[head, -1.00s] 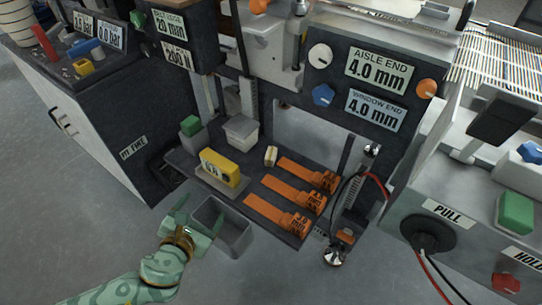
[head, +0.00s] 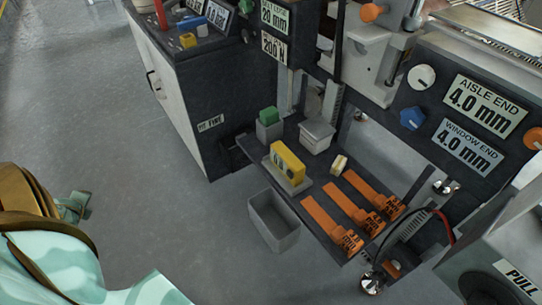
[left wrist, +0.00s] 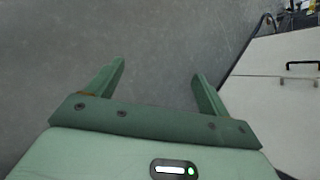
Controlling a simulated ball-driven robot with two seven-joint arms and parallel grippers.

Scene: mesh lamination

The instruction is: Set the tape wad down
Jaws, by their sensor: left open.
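I cannot make out a tape wad in either view. My left gripper (left wrist: 158,70) is open in the left wrist view, with nothing between its two green fingers, above bare grey floor. In the head view, my left gripper (head: 74,206) shows partly behind my own arm at the left, well apart from the bin and shelf. An open grey bin (head: 268,238) hangs at the front of the dark shelf; it looks empty, though its floor is partly shaded. My right gripper is out of view.
A dark cabinet (head: 190,90) stands behind. Floor at left is clear.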

